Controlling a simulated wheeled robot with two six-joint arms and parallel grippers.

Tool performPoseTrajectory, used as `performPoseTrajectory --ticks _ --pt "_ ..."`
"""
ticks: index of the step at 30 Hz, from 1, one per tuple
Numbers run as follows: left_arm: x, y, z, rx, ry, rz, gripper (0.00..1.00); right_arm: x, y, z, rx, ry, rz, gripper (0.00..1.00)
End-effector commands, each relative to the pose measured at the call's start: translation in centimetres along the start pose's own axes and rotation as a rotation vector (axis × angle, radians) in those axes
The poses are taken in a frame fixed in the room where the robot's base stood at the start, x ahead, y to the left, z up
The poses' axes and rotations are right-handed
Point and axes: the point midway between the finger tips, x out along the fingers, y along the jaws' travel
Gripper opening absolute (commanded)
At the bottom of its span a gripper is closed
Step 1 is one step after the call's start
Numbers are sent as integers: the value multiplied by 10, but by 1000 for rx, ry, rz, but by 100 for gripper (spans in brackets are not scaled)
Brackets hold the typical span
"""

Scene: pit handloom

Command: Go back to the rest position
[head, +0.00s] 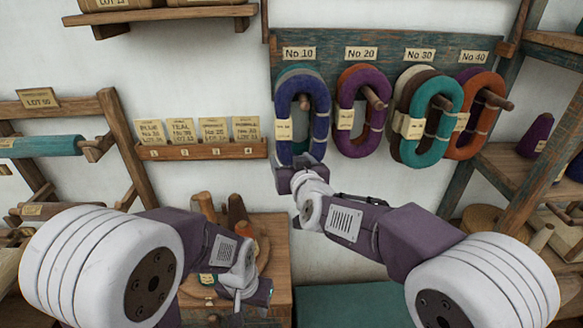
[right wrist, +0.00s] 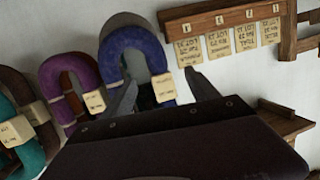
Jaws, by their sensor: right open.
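My right gripper (head: 298,166) is raised at the bottom of the blue skein (head: 318,118), which hangs on the board under the No.10 label. In the right wrist view, which is turned over, its two fingers (right wrist: 164,88) stand apart. The blue skein (right wrist: 137,48) and its paper tag show beyond them, and nothing is clearly held. I cannot tell whether a finger touches the skein. My left gripper (head: 252,292) is low, in front of the wooden crate with cones. Its fingers are too small and turned away to judge.
Purple (head: 378,88), teal (head: 440,88) and orange (head: 490,112) skeins hang on pegs to the right. A card rack (head: 205,152) is on the wall to the left. A wooden crate (head: 270,240) with cones stands below. Wooden racks (head: 125,150) flank both sides.

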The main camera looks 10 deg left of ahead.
Motion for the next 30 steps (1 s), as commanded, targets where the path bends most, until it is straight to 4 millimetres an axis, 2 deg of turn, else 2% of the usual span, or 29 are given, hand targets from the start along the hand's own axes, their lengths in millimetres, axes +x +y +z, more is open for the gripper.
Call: performPoseTrajectory --ticks 6,8,11,13,14,15,16,17,18,20,21,23,24,27,30 --pt "3 0 0 0 0 0 36 -11 1 1 1 -1 1 68" --pt "6 0 0 0 0 0 36 -9 10 3 5 0 17 68" --pt "22 0 2 0 0 0 36 -8 62 5 26 24 103 68" --pt "38 -1 4 0 0 0 36 -17 122 20 36 19 201 68" --pt "44 -1 4 0 0 0 36 -24 147 34 30 -1 239 68" --pt "52 -1 5 0 0 0 36 -35 176 58 25 -50 278 68" --pt "57 -1 6 0 0 0 36 -45 193 78 27 -97 299 68" --pt "61 -1 6 0 0 0 36 -55 207 100 33 -150 315 68" --pt "66 -1 7 0 0 0 36 -70 223 130 45 -224 333 68" --pt "73 -1 8 0 0 0 36 -96 239 178 75 -347 349 68" --pt "77 -2 8 0 0 0 36 -115 245 210 101 -434 357 68" --pt "82 -2 8 0 0 0 36 -146 247 256 145 -568 363 68" --pt "84 -2 9 0 0 0 36 -168 245 284 176 -659 363 68" --pt "86 -2 9 0 0 0 36 -221 227 342 244 -878 354 68" --pt "83 -2 8 0 0 0 36 -265 204 376 288 -1060 336 68"
